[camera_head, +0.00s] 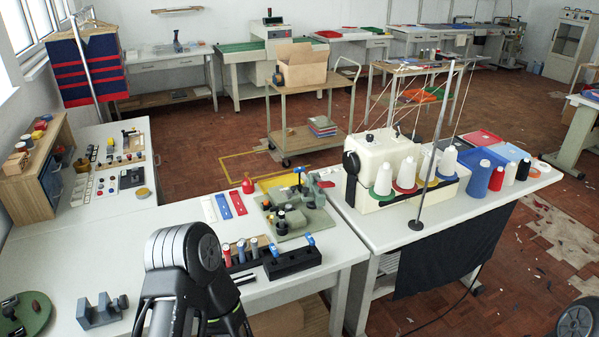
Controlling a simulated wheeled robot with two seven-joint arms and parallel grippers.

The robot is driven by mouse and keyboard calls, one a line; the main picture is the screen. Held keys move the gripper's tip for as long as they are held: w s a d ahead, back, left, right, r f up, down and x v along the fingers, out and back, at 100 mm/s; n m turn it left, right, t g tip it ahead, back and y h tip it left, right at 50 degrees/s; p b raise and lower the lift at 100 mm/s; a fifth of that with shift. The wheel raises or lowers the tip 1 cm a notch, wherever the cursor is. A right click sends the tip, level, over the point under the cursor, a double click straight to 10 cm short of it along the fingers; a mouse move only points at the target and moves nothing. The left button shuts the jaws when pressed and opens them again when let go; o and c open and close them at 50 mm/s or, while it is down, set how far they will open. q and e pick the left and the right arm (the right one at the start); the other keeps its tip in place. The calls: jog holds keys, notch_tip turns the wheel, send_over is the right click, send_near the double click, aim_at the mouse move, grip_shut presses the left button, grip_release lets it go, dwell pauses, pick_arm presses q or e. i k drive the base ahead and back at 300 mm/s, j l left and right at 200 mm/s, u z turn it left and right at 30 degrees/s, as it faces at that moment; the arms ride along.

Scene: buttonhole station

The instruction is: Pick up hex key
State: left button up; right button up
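I cannot pick out a hex key for certain. Two small blue-handled tools stand upright in a black block (293,262) on the near bench; one handle (310,240) is at its right end and the other (274,250) at its left. They may be hex keys, but their shafts are hidden in the block. My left arm rises from the bottom edge, left of the block and apart from it in the picture. I cannot make out its gripper fingers. Only a round part of my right arm shows at the bottom right corner; its gripper is out of view.
A rack of spools (243,258) stands just behind the black block. A green machine plate (295,217) lies farther back. A grey notched block (101,311) and a round green tray (25,315) are at the left. A sewing machine (385,165) and thread cones crowd the right table.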

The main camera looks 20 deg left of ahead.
aim_at(298, 170)
jog(key=i+l, duration=0.2)
jog(key=i, duration=0.35)
jog(key=i+l, duration=0.25)
jog(key=i, duration=0.25)
jog(key=i+l+u, duration=0.1)
jog(key=i, duration=0.45)
jog(key=l, duration=0.1)
